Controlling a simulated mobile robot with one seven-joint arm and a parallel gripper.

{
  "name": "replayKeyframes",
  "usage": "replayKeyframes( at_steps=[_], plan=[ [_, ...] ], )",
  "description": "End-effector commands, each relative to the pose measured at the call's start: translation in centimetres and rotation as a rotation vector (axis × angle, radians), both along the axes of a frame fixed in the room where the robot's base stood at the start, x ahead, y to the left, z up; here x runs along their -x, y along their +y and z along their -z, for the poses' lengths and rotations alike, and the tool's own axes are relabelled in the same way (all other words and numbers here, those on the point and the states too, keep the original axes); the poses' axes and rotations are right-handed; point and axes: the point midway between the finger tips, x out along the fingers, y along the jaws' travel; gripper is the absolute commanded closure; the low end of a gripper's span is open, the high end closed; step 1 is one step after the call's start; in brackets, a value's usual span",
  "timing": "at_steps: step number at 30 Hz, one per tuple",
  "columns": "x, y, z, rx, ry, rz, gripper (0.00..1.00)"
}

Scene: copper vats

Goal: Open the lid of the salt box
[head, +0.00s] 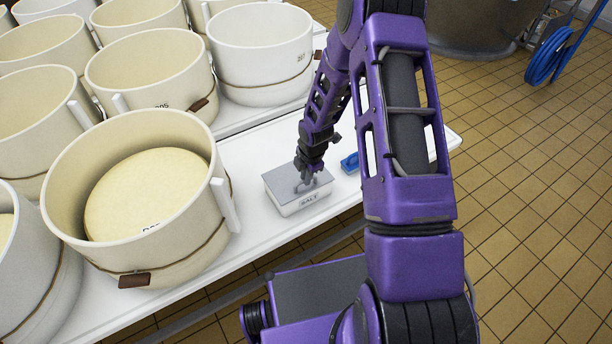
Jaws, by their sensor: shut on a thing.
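The lid lies flat and appears closed on the box. My gripper (305,184) reaches down from above onto the middle of the lid, with its fingers at the lid's top. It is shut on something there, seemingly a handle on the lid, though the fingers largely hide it.
A large mould (72,200) holding a pale cheese stands left of the box. Several more moulds, such as this one (262,50), fill the table behind. A blue object (349,163) lies right of the box. Bare white table (262,150) shows behind the box.

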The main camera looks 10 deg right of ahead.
Motion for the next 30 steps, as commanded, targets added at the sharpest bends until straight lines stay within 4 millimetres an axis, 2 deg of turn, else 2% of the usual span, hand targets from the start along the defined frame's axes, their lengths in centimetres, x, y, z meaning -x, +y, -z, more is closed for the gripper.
replayKeyframes(
  at_steps=[22, 30],
  plan=[
    [0.02, -0.01, -0.01, 0.001, 0.002, 0.000, 1.00],
    [-0.40, 0.08, -0.79, 0.016, 0.046, 0.001, 1.00]
  ],
)
